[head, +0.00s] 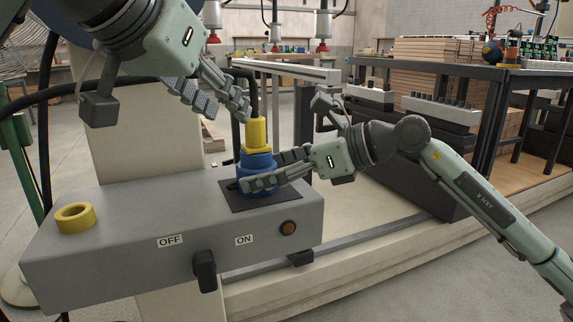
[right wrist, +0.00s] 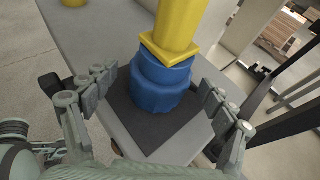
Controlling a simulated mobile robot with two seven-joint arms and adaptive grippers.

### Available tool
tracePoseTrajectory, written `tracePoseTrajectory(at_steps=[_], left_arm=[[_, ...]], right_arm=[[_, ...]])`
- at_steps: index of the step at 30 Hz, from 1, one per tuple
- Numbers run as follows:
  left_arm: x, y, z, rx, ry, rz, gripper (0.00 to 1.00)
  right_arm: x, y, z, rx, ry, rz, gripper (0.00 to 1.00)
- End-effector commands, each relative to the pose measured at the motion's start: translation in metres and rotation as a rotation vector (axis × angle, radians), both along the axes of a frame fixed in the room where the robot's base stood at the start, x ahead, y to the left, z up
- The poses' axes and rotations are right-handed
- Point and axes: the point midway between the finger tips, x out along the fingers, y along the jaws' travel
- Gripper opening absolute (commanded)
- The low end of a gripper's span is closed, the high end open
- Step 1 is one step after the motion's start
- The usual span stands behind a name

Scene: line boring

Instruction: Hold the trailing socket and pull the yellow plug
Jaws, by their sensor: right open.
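The yellow plug (head: 257,134) stands upright in the blue socket (head: 257,167), with a dark cable from its top. The socket rests on a dark square pad on a grey box. The plug (right wrist: 178,25) and socket (right wrist: 162,80) also show in the right wrist view. My right gripper (head: 262,170) is open, with one finger on each side of the blue socket; in the right wrist view (right wrist: 158,84) gaps show between fingers and socket. My left gripper (head: 229,112) is open and empty, above the box and just left of the plug; its fingers point down toward the right.
The grey box (head: 130,235) carries a yellow ring (head: 75,217) at left, OFF and ON labels, and an orange-brown button (head: 288,228). A dark cable arcs behind my left gripper. A black-framed workbench (head: 470,70) with stacked boards stands behind at right.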

Motion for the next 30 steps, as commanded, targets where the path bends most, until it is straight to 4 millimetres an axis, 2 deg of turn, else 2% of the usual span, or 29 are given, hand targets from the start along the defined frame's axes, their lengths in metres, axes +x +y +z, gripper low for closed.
tracePoseTrajectory(at_steps=[6,15,30], left_arm=[[0.0,0.0,0.0,0.0,0.0,0.0,0.34],[0.0,0.0,0.0,0.0,0.0,0.0,0.34],[0.0,0.0,0.0,0.0,0.0,0.0,0.34]], right_arm=[[0.008,0.016,-0.007,0.001,0.001,0.001,0.84],[0.009,0.017,-0.008,0.0,0.001,0.0,0.84],[0.009,0.017,-0.008,0.0,0.001,0.0,0.22]])
